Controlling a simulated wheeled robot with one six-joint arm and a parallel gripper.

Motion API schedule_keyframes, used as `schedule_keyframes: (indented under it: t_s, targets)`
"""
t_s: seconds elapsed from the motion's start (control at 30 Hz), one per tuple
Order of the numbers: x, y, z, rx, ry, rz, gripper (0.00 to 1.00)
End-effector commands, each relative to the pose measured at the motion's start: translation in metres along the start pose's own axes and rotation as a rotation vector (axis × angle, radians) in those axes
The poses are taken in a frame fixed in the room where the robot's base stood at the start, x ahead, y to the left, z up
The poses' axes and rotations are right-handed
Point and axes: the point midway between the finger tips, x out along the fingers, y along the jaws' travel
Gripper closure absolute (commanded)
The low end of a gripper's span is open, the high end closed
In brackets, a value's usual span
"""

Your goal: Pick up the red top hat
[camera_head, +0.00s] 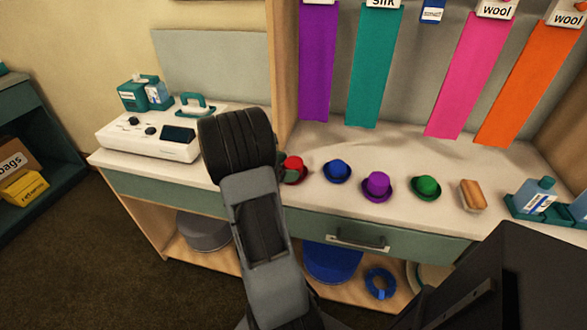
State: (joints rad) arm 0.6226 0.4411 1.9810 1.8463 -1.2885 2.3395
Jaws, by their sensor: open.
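The red hat (296,167) stands on the white counter, at the left end of a row of small hats. My arm covers its left part, and its crown and brim show only in part. My arm rises from the bottom of the picture and passes just left of the red hat. My gripper is not visible; the arm's own links block the view past its upper end. I cannot tell how far the gripper is from the hat.
Right of the red hat stand a blue hat (337,171), a purple hat (377,186), a green hat (425,188) and a brush (472,196). A bottle (533,196) stands in a teal holder. A white machine (150,133) sits at left. Coloured cloths hang behind.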

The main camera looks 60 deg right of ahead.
Motion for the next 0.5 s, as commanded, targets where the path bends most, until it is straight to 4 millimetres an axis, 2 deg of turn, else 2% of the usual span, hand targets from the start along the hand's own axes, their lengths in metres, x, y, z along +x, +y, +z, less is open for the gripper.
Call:
schedule_keyframes:
  t_s: [0.1, 0.37, 0.5]
  targets:
    - [0.0092, -0.0003, -0.0002, 0.0, 0.001, -0.001, 0.06]
    - [0.0111, -0.0001, -0.0001, 0.0, 0.0, 0.001, 0.06]
    - [0.011, -0.0001, -0.0002, 0.0, 0.001, 0.001, 0.18]
